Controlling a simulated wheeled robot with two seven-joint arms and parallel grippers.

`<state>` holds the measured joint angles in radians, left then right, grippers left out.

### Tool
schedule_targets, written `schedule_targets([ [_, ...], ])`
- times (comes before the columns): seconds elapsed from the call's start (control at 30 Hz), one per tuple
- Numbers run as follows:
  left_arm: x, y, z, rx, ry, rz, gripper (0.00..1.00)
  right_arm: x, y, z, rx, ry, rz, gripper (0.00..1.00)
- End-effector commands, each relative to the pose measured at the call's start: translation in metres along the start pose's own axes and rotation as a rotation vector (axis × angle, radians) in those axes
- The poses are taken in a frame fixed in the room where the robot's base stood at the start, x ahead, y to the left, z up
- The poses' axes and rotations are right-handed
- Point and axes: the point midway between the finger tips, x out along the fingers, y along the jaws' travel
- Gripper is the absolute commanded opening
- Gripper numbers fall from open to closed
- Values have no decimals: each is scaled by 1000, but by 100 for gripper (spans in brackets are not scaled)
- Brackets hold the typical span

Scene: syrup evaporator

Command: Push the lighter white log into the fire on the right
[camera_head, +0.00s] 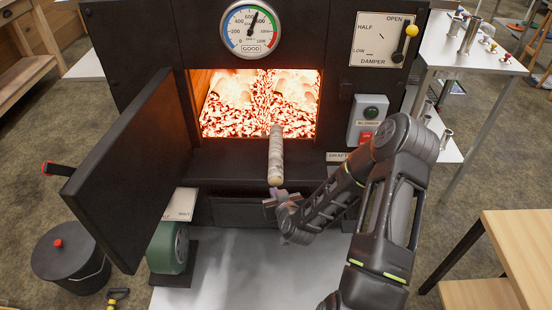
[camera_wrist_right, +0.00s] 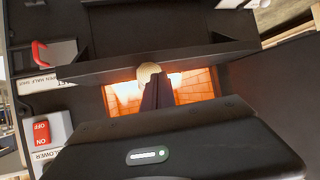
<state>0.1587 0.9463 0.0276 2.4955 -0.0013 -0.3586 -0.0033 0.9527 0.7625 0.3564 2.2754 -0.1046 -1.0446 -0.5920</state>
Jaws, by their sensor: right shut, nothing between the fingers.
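The whitish log (camera_head: 275,158) lies lengthwise across the sill of the fire opening in the head view. Its far end is inside the glowing firebox (camera_head: 260,103) and its near end sticks out toward me. My right gripper (camera_head: 272,198) is shut and empty, just below the log's near end. In the right wrist view the log's round pale end (camera_wrist_right: 149,72) shows beyond my dark fingers (camera_wrist_right: 156,92). Whether the fingers touch it I cannot tell. My left gripper is not in view.
The black firebox door (camera_head: 135,165) stands open at the left. A green blower (camera_head: 168,247) and a lidded black bucket (camera_head: 70,257) stand on the left. A control box (camera_head: 368,119) and damper lever (camera_head: 408,38) are on the right. A wooden table (camera_head: 500,260) stands at lower right.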

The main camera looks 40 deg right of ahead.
Motion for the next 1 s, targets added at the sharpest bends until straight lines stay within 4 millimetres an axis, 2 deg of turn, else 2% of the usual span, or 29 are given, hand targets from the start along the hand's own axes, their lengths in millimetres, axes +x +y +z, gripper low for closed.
schedule_targets([
  [0.4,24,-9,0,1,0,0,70,46,11,10,1,1,1,0],
  [0.6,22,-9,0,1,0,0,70,62,18,-4,0,2,1,0],
  [1.0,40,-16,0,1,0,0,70,100,30,-22,-2,4,1,0],
])
